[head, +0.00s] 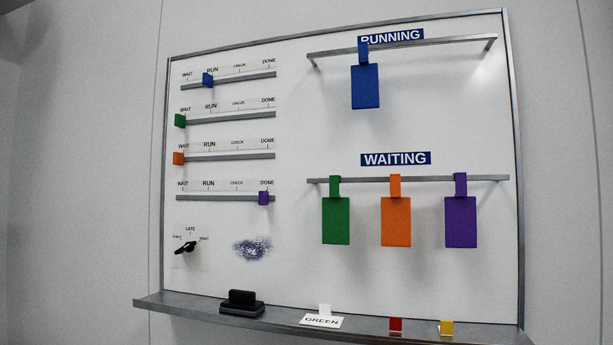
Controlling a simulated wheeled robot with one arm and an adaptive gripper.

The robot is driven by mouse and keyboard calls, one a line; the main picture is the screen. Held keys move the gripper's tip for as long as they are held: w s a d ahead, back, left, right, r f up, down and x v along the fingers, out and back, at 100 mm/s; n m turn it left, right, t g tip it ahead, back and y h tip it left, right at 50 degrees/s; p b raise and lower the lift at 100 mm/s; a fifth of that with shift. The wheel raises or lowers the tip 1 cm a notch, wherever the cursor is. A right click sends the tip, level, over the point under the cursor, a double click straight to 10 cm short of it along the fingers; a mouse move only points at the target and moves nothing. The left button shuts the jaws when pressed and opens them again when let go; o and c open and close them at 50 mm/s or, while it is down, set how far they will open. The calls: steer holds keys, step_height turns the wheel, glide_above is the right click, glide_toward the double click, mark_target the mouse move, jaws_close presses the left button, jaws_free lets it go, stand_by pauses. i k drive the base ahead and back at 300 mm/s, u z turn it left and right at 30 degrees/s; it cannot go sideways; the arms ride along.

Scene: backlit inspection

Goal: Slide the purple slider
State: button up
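The purple slider (263,198) sits on the lowest of the slider rails (218,198) at the left of the whiteboard. It is near the right end of that rail, under the DONE mark. The marks above this rail read WAIT, RUN, CHECK and DONE from left to right. A purple tag (460,220) hangs at the right end of the WAITING rail (430,179). My gripper is not in view.
A blue slider (208,80) is at RUN; green (180,120) and orange (178,158) sliders are at WAIT. A black knob (186,247) is below the rails. A ledge (170,303) holds a black eraser (242,299) and small cards. Nothing blocks the purple slider's rail.

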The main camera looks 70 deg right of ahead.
mark_target(263, 195)
steer(key=z, duration=0.7)
steer(key=i, duration=0.25)
steer(key=z, duration=1.7)
